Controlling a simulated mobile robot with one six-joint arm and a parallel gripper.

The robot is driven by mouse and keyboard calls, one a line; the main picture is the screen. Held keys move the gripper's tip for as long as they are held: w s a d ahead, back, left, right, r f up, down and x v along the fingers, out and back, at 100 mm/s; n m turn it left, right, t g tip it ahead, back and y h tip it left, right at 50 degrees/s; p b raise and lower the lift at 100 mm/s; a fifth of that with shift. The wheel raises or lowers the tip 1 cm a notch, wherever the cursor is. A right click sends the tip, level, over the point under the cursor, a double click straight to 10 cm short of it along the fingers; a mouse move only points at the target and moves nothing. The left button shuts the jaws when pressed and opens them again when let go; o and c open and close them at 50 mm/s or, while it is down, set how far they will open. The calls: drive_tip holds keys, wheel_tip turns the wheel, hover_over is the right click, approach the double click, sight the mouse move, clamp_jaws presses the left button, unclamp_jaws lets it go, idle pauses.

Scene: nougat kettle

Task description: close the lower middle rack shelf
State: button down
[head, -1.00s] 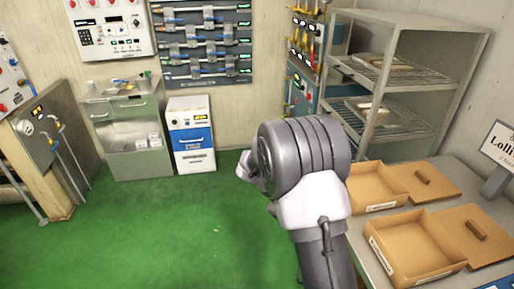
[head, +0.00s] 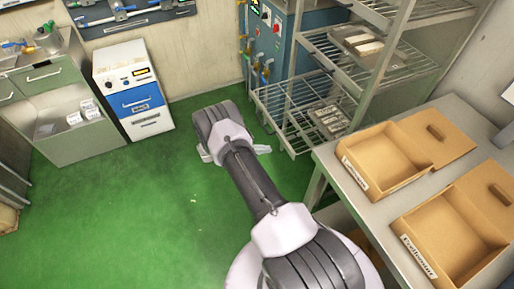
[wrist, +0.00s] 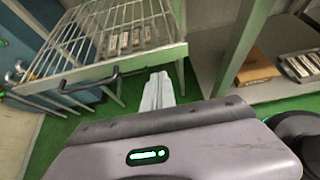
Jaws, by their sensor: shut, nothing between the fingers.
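The lower wire shelf (head: 283,112) of the rack sticks out toward the floor, left of the rack post, with pale bars lying on it. In the wrist view, its front rail (wrist: 150,58) and black handle (wrist: 90,79) are seen from close by. My gripper (wrist: 158,88) is shut and empty, its fingertips just below the right half of that rail. I cannot tell whether they touch it.
A wire shelf with a tray (head: 368,44) is above in the rack. A table (head: 342,203) with two cardboard boxes (head: 380,172) (head: 440,225) stands at right, close to my arm. A blue-and-white cabinet (head: 132,92) stands at back left. The green floor (head: 130,210) at left is clear.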

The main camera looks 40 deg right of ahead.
sight(286, 146)
drive_tip(key=x, duration=0.4)
drive_tip(key=r+b+x, duration=0.1)
drive_tip(key=x, duration=0.1)
drive_tip(key=shift+d, duration=0.4)
drive_tip(key=shift+d+r, duration=0.1)
drive_tip(key=shift+d, duration=0.5)
drive_tip(key=shift+s+d, duration=0.1)
